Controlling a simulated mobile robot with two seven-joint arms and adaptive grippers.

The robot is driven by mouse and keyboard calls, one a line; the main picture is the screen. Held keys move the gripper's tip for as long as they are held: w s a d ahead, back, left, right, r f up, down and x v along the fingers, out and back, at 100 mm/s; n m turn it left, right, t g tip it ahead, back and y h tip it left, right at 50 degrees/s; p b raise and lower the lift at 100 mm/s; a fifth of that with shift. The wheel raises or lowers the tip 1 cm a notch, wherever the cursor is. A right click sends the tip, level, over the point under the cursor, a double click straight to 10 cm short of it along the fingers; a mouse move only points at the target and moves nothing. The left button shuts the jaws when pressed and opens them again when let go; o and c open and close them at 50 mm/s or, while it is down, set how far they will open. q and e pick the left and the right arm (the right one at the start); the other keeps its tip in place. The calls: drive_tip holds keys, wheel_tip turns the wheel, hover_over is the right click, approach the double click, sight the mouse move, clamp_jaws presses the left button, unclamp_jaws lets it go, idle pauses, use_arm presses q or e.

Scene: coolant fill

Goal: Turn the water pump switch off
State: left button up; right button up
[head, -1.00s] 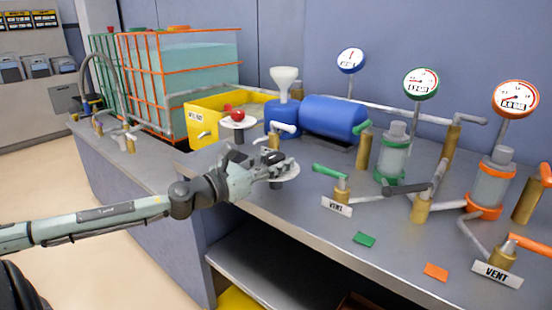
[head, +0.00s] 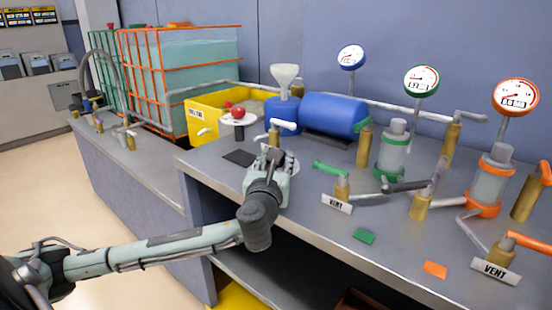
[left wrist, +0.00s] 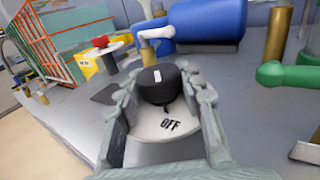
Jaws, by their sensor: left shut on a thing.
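The water pump switch is a black round knob (left wrist: 160,84) with a white mark on top, on a pale round plate (left wrist: 150,128) printed OFF. In the left wrist view the OFF print is on the near side of the knob. The white mark is on the knob's top, left of its middle. My left gripper (head: 271,152) is shut on the knob, with one finger on each side of it. In the head view my gripper hides most of the knob, and a bit of the plate (head: 292,165) shows at its right. My right gripper is not in view.
A white-handled valve (head: 283,126) and a blue tank (head: 333,114) stand behind the gripper. A red knob (head: 238,111) on another pale plate is at the left. A green-handled valve (head: 330,170) with a VENT sign is close on the right. A dark square (head: 240,158) lies on the bench.

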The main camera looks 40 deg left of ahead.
use_arm(q)
drive_tip(key=shift+r+y, duration=0.1)
drive_tip(key=shift+y, duration=0.2)
drive_tip(key=shift+n, duration=0.3)
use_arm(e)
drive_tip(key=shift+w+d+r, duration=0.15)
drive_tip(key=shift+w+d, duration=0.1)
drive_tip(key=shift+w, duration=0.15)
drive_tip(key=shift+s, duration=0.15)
use_arm(q)
drive_tip(key=o, duration=1.2)
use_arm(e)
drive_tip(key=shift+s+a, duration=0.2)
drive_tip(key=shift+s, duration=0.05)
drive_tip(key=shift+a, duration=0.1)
use_arm(q)
drive_tip(key=v, duration=1.2)
drive_tip(key=shift+w+d+r, duration=0.1)
drive_tip(key=shift+r, duration=0.05)
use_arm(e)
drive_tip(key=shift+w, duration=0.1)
